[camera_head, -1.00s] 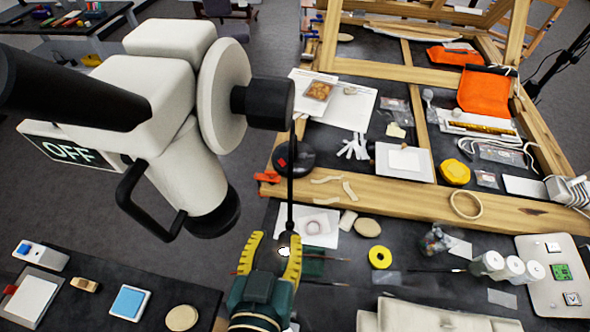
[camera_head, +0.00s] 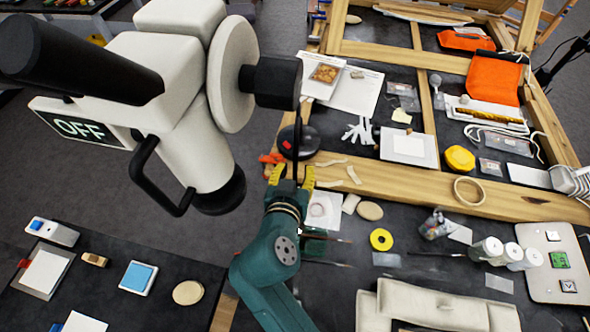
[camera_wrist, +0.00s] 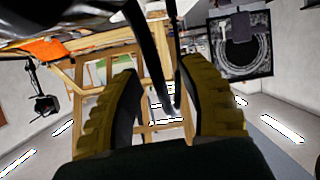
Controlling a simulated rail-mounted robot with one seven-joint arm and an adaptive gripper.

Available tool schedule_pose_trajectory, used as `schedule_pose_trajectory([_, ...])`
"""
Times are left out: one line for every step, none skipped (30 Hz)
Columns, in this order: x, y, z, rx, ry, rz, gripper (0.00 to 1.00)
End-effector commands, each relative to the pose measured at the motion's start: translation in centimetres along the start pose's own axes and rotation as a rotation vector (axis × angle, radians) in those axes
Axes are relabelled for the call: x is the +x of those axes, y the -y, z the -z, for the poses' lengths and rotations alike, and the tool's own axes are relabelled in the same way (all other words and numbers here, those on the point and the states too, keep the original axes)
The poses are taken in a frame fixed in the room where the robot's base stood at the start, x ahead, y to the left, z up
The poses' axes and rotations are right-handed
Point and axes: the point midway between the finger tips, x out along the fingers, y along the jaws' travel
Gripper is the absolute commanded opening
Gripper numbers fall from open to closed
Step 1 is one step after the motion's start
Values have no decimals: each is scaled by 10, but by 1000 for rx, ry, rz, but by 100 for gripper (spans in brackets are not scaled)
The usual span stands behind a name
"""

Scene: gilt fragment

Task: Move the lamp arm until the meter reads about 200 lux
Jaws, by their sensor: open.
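A thin dark rod (camera_head: 297,130), which looks like the lamp arm, stands above a round black base (camera_head: 305,148) with a red spot. My gripper (camera_head: 293,177) is open, with its yellow fingers at the lower end of the rod. In the wrist view, dark rods (camera_wrist: 162,45) pass between or just beyond my open fingers (camera_wrist: 160,90). I cannot tell whether either finger touches them. The rod's lower end is hidden by the gripper in the head view. I cannot identify the meter for certain, and no lux reading is legible.
A wooden frame (camera_head: 420,188) lies beyond the gripper. White rolls (camera_head: 487,250) and a beige cushion (camera_head: 440,310) occupy the bench at right.

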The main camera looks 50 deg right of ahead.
Motion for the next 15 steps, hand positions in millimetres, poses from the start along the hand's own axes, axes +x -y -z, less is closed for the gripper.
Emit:
schedule_pose_trajectory([0, 0, 0, 0, 0, 0, 41])
schedule_pose_trajectory([0, 0, 0, 0, 0, 0, 41])
schedule_pose_trajectory([0, 0, 0, 0, 0, 0, 43])
schedule_pose_trajectory([0, 0, 0, 0, 0, 0, 37])
schedule_pose_trajectory([0, 0, 0, 0, 0, 0, 31])
schedule_pose_trajectory([0, 0, 0, 0, 0, 0, 23])
schedule_pose_trajectory([0, 0, 0, 0, 0, 0, 18])
schedule_pose_trajectory([0, 0, 0, 0, 0, 0, 12])
schedule_pose_trajectory([-1, 0, 0, 0, 0, 0, 4])
schedule_pose_trajectory([-1, 0, 0, 0, 0, 0, 0])
schedule_pose_trajectory([-1, 0, 0, 0, 0, 0, 0])
schedule_pose_trajectory([-1, 0, 0, 0, 0, 0, 0])
schedule_pose_trajectory([-1, 0, 0, 0, 0, 0, 0])
schedule_pose_trajectory([-1, 0, 0, 0, 0, 0, 0])
schedule_pose_trajectory([-1, 0, 0, 0, -1, 0, 0])
